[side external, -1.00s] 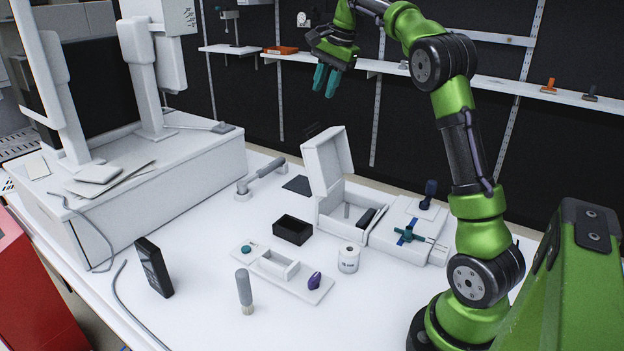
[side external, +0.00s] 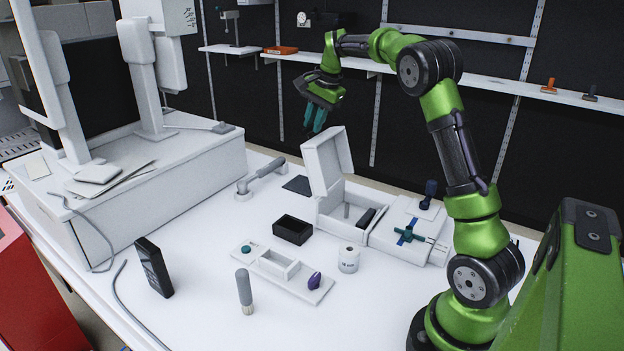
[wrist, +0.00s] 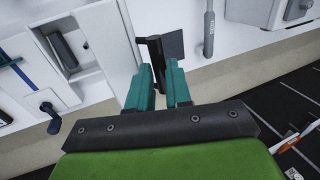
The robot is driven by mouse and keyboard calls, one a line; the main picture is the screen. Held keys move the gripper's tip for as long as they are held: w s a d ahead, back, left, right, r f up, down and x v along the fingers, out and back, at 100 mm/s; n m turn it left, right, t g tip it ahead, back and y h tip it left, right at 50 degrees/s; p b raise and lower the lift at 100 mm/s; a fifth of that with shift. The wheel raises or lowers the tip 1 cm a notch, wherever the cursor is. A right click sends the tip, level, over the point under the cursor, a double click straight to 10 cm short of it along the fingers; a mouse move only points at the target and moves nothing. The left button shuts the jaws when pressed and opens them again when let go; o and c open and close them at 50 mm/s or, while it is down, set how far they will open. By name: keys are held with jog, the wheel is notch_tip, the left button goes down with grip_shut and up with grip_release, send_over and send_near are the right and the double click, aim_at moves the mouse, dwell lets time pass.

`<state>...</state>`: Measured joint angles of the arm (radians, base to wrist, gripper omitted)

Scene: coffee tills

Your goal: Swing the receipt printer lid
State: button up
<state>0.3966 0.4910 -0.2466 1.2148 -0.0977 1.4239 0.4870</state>
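The white receipt printer (side external: 333,222) stands on the table with its lid (side external: 322,165) raised, tilted a little back from upright. In the wrist view the printer's open bay (wrist: 75,65) shows at the upper left, with a white panel that looks like the lid (wrist: 112,38) beside it. My gripper (side external: 314,128) hangs fingers down, behind and just above the lid's top edge. In the wrist view its teal fingers (wrist: 162,82) are apart. A dark bar (wrist: 155,48) shows between and beyond them. I cannot tell what it belongs to or whether they touch it.
A white device with a teal cross handle (side external: 409,236) adjoins the printer. A black bin (side external: 293,229), a paper roll (side external: 348,259) and a white tray (side external: 250,270) stand in front. A grey-handled bar (side external: 262,178) lies left. A wall shelf (side external: 490,82) runs behind.

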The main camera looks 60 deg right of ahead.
grip_shut()
